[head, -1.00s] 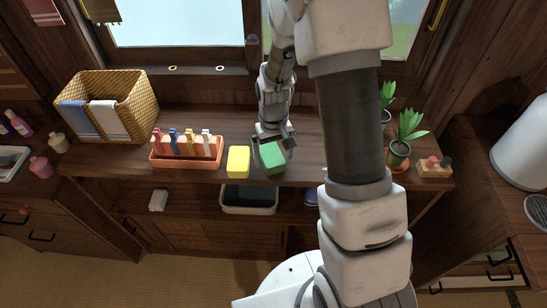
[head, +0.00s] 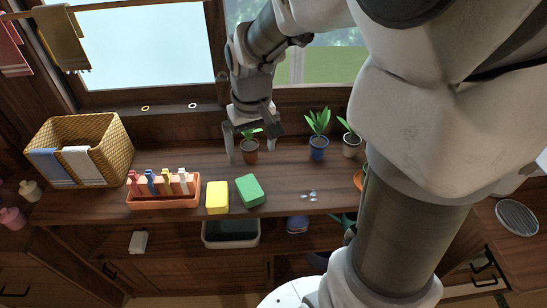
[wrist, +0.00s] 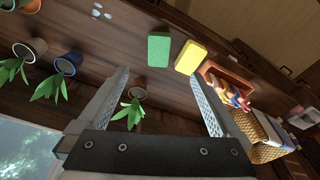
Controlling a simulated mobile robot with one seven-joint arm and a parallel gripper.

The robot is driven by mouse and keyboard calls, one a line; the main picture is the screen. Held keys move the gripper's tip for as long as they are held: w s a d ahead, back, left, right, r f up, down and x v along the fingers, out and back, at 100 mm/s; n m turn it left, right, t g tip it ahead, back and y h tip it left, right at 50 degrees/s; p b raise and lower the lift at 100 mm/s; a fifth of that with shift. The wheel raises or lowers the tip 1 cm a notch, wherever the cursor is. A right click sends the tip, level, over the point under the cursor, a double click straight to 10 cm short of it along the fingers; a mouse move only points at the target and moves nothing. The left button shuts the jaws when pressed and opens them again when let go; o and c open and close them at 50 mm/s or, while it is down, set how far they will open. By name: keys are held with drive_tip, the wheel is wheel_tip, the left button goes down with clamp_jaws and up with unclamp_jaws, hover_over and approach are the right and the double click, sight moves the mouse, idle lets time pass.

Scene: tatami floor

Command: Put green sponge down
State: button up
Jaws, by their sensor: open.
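The green sponge (head: 250,191) lies on the wooden counter (head: 285,192), just right of the yellow sponge (head: 217,197). In the wrist view the green sponge (wrist: 159,50) lies flat beside the yellow sponge (wrist: 190,57), with a small gap between them. My gripper (head: 252,157) is open and empty, raised above the back part of the counter, behind the green sponge and apart from it. Its two spread fingers also show in the wrist view (wrist: 158,92), with a potted plant partly visible between them.
An orange tray (head: 163,204) with several coloured pegs stands left of the sponges, and a wicker basket (head: 118,155) with towels farther left. Potted plants (head: 318,146) stand along the back. Small pale pebbles (head: 310,196) lie to the right.

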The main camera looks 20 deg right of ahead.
drive_tip(key=s+r+t, duration=0.4)
drive_tip(key=s+r, duration=0.6)
drive_tip(key=s, duration=0.4)
drive_tip(key=shift+s+m, duration=0.3)
drive_tip(key=shift+r+p, duration=0.95)
drive_tip(key=shift+w, duration=0.1)
